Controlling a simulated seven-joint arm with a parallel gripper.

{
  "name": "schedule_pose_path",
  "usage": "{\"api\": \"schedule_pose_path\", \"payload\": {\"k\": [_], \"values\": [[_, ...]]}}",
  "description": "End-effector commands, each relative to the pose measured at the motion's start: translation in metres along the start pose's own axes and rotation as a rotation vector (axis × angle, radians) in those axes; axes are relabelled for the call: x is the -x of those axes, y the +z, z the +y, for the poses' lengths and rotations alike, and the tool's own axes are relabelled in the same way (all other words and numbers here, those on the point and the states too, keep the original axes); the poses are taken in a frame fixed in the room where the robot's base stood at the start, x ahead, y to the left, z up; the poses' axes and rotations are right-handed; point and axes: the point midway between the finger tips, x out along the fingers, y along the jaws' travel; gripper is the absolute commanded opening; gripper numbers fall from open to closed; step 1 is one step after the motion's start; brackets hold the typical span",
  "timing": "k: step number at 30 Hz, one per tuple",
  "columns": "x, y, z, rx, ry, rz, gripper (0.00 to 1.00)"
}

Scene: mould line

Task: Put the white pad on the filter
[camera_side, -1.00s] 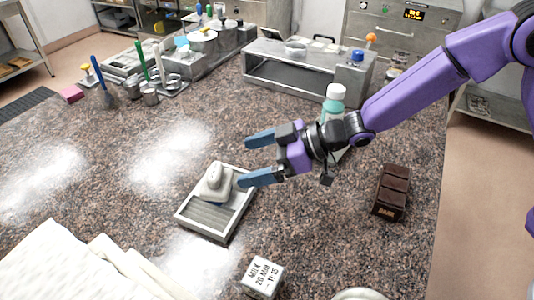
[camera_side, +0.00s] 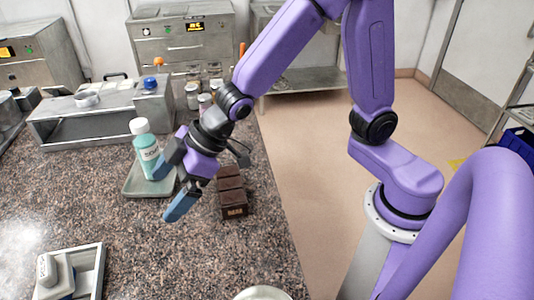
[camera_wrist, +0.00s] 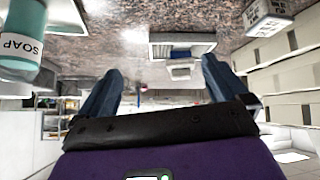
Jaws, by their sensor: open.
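A pale block with a rounded knob (camera_side: 46,268) sits in a shallow light-rimmed tray (camera_side: 98,262) at the lower left of the side view. I cannot tell which thing is the white pad or the filter. My gripper (camera_side: 163,197) is open and empty, right of and apart from the tray. Its fingers are in front of the soap bottle. In the wrist view, the tray (camera_wrist: 205,38) and a pale block (camera_wrist: 182,72) show beyond the spread fingers (camera_wrist: 162,68).
A green soap bottle (camera_side: 148,160) stands on a small grey tray (camera_side: 134,187) close to my gripper. A dark brown block (camera_side: 231,192) lies just right. A metal bench unit (camera_side: 75,120) stands behind. A milk carton (camera_wrist: 268,15) shows in the wrist view.

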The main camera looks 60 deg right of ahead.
Motion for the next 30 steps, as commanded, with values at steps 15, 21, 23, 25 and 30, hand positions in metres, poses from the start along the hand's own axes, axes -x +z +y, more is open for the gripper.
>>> {"api": "schedule_pose_path", "payload": {"k": [15, 21, 23, 25, 30], "values": [[0.190, 0.204, -0.058, -0.004, -0.094, -0.637, 1.00], [0.205, 0.219, -0.065, 0.002, -0.117, -0.690, 1.00], [0.205, 0.219, -0.065, 0.002, -0.117, -0.691, 1.00], [0.205, 0.219, -0.065, 0.002, -0.117, -0.690, 1.00], [0.205, 0.219, -0.065, 0.002, -0.116, -0.689, 1.00]]}}
